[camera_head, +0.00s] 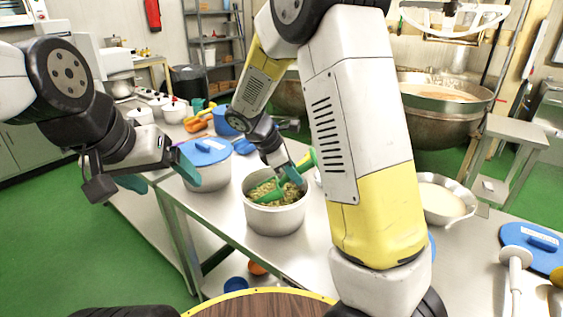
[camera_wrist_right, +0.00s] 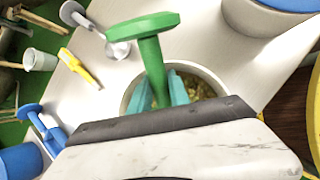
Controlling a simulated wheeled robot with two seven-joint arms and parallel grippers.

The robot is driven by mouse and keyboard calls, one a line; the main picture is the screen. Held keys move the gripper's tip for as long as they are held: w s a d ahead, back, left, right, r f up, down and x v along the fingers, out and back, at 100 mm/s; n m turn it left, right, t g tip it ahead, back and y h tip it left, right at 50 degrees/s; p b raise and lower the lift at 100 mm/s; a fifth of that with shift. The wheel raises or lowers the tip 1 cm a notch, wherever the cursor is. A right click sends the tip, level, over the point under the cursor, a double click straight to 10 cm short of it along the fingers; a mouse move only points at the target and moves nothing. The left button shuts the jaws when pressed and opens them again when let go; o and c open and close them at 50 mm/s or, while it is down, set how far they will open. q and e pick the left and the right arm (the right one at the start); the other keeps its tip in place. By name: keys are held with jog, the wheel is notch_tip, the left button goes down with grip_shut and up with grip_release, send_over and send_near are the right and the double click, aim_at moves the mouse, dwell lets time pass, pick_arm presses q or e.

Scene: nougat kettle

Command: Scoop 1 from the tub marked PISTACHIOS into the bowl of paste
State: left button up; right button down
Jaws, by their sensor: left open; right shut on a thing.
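An open steel tub (camera_head: 275,221) of greenish-brown nuts stands on the table in the head view; I cannot read a mark on it. My right gripper (camera_head: 291,177) is shut on the handle of a green scoop (camera_head: 267,195), whose head is at the nuts inside the tub. The wrist view shows the green handle (camera_wrist_right: 152,62) between the teal fingers of the right gripper (camera_wrist_right: 160,90), with nuts behind. A steel bowl of pale paste (camera_head: 441,200) stands right of my right arm. My left gripper (camera_head: 160,172) is open and empty, left of a blue-lidded tub.
The blue-lidded tub (camera_head: 208,176) stands left of the open tub. A blue lid (camera_head: 535,246) and a white-handled tool (camera_head: 515,265) lie at the right. Other tools and white pots (camera_head: 174,112) are farther back. A big kettle (camera_head: 445,122) stands behind.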

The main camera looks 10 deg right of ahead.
aim_at(314, 165)
jog(key=shift+d+f+y, duration=0.55)
jog(key=shift+d+y, duration=0.15)
jog(key=d+r+y, duration=0.1)
jog(key=d+y, duration=0.1)
jog(key=y, duration=0.1)
jog(key=shift+d+r+m, duration=0.3)
jog(key=shift+d+r, duration=0.05)
jog(key=shift+s+d+r+y, duration=0.1)
jog(key=shift+d+r+y, duration=0.15)
jog(key=shift+y, duration=0.15)
jog(key=shift+d+r+y, duration=0.3)
jog(key=shift+d+r, duration=0.1)
jog(key=shift+r, duration=0.2)
jog(key=shift+y, duration=0.4)
jog(key=shift+d+r, duration=0.15)
jog(key=shift+r, duration=1.25)
jog(key=shift+d+r, duration=0.15)
jog(key=shift+r, duration=1.25)
